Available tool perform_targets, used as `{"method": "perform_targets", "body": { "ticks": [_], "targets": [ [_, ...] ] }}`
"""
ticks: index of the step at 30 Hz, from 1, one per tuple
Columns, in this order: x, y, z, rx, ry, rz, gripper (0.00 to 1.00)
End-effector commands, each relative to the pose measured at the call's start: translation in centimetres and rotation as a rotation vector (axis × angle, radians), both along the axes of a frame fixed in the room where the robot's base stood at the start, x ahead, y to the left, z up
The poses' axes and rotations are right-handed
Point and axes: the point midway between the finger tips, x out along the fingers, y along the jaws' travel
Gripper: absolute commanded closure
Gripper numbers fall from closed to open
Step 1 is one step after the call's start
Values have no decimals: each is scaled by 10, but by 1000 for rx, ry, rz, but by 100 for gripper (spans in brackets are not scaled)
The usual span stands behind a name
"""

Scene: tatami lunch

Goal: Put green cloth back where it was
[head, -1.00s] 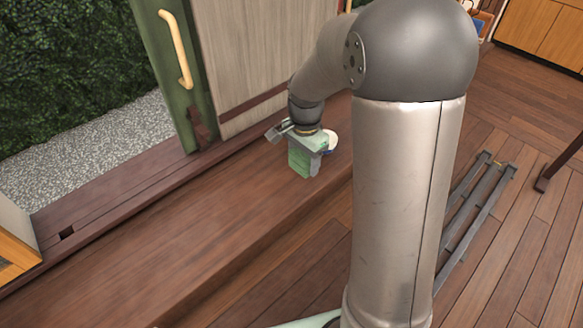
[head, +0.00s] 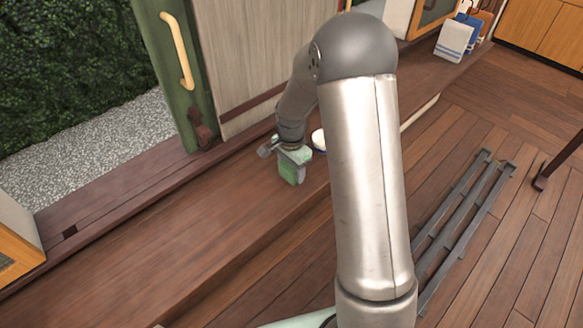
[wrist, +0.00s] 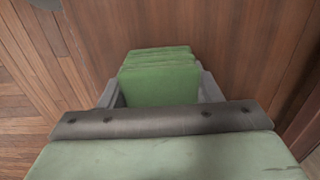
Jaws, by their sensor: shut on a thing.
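The green cloth (head: 291,173) is a folded, layered bundle held in my gripper (head: 294,160), low over the raised wooden step in the head view. In the wrist view the green cloth (wrist: 160,85) sits between the two grey fingers, its folds stacked away from the camera. My gripper is shut on it. I cannot tell whether the cloth touches the wood below.
A white, blue-edged round thing (head: 319,138) is partly hidden behind my arm. A white-and-blue towel (head: 455,40) hangs at the far end of the step, beside blue and brown cloths. A grey rail frame (head: 465,205) lies on the floor at right. The step's left part is clear.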

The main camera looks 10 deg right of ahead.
Motion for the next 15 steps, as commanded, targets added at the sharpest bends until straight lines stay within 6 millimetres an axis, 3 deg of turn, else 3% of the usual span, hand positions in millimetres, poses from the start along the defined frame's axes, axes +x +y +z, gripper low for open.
{"method": "perform_targets", "body": {
  "ticks": [4, 5, 6, 15],
  "targets": [
    [0, 0, -5, 0, 0, -1, 64],
    [0, 0, -4, 0, 0, -1, 34],
    [0, 0, -3, 0, 0, -1, 23],
    [0, 0, -2, 0, 0, -1, 21]
  ]
}}
